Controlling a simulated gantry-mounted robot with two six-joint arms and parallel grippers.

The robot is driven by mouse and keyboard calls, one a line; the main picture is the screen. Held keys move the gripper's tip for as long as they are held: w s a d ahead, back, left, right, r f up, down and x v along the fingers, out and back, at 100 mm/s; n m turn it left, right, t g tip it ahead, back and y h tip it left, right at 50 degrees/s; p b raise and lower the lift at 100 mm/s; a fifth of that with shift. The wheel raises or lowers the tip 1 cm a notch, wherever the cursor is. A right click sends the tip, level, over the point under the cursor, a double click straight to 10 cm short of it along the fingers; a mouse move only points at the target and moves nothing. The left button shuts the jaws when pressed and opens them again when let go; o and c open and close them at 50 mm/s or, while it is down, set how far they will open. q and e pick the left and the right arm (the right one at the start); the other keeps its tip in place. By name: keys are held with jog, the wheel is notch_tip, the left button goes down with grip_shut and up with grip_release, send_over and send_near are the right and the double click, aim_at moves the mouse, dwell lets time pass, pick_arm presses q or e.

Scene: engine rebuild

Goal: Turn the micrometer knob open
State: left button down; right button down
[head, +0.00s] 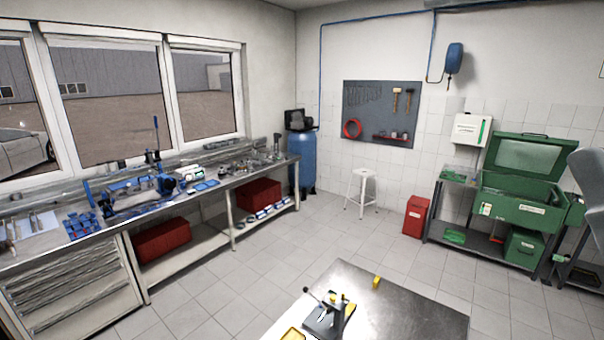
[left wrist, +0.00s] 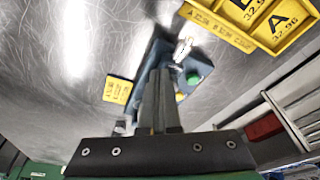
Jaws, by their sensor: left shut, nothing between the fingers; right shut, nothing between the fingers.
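In the left wrist view my left gripper (left wrist: 160,72) is shut and empty. Its two grey fingers point at a dark blue device with a pale metal part (left wrist: 183,48) and a green round piece (left wrist: 193,78). The fingers overlap the device, so contact cannot be told. Which part is the micrometer knob is unclear at this size. In the head view a small dark stand with yellow parts (head: 322,318) is on the near metal table (head: 405,315).
Yellow labelled trays (left wrist: 283,20) and a yellow tag (left wrist: 117,91) lie beside the device. A yellow block (head: 376,282) sits on the table's far edge. The table's right side is clear. A cluttered workbench (head: 120,225) runs along the windows.

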pick_arm(q)
jog(key=shift+w+a, duration=0.1)
jog(key=shift+a, duration=0.7)
jog(key=shift+w+a, duration=0.15)
jog(key=shift+a, duration=0.1)
jog(key=shift+r, duration=0.1)
jog(key=shift+s+a, duration=0.1)
jog(key=shift+s, duration=0.15)
dwell(0.3)
jog(key=shift+s, duration=0.1)
